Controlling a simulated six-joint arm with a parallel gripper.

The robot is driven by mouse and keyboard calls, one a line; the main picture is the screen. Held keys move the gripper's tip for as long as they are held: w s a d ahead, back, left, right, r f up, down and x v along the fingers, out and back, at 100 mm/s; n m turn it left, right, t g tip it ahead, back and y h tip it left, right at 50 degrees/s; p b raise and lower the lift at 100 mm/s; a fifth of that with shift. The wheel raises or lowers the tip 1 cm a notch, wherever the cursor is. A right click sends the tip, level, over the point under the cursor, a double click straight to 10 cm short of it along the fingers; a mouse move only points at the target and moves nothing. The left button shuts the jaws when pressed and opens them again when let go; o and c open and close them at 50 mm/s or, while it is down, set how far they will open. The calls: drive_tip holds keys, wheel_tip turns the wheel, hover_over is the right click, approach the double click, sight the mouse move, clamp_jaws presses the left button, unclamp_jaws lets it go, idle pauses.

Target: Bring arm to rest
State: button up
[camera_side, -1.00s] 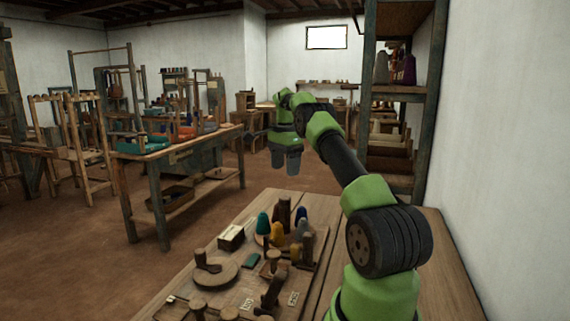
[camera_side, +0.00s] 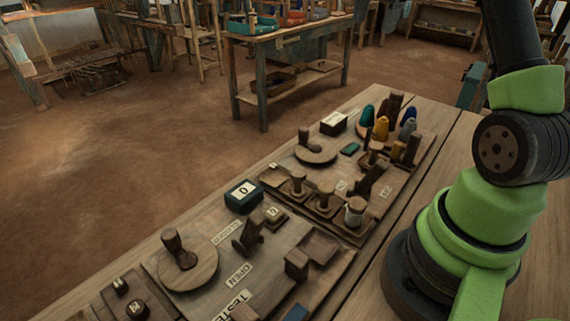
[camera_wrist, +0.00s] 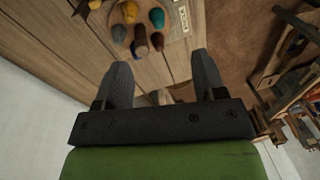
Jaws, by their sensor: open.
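My gripper (camera_wrist: 163,78) shows in the wrist view with its two dark fingers spread apart and nothing held between them. It hangs over the wooden table (camera_wrist: 60,45), clear of the things on it. A round tray with yellow, teal and brown cones (camera_wrist: 130,12) lies beyond the fingertips. In the side view my arm rises at the right edge and leaves the top of the picture, so my gripper is out of sight there.
The side view shows boards on the table (camera_side: 425,115) with wooden knobs, a round disc with a knob (camera_side: 188,262), a dark box marked 0 (camera_side: 243,196) and coloured cones (camera_side: 381,128). A workbench (camera_side: 285,38) stands behind, across open floor.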

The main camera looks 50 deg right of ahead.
drive_tip(key=s+a+r+n+t, duration=0.2)
drive_tip(key=a+r+n, duration=0.15)
drive_tip(key=a, duration=0.55)
drive_tip(key=s+a+r+n+t, duration=0.1)
drive_tip(key=a+r+n, duration=0.25)
drive_tip(key=a, duration=0.45)
drive_tip(key=s+a+f+n+t+y, duration=0.2)
drive_tip(key=s+a+f+n, duration=0.4)
drive_tip(key=s+a, duration=0.6)
drive_tip(key=n, duration=0.2)
drive_tip(key=shift+s+n+t+y, duration=0.2)
drive_tip(key=shift+n+t+y, duration=0.1)
drive_tip(key=shift+t+y, duration=0.1)
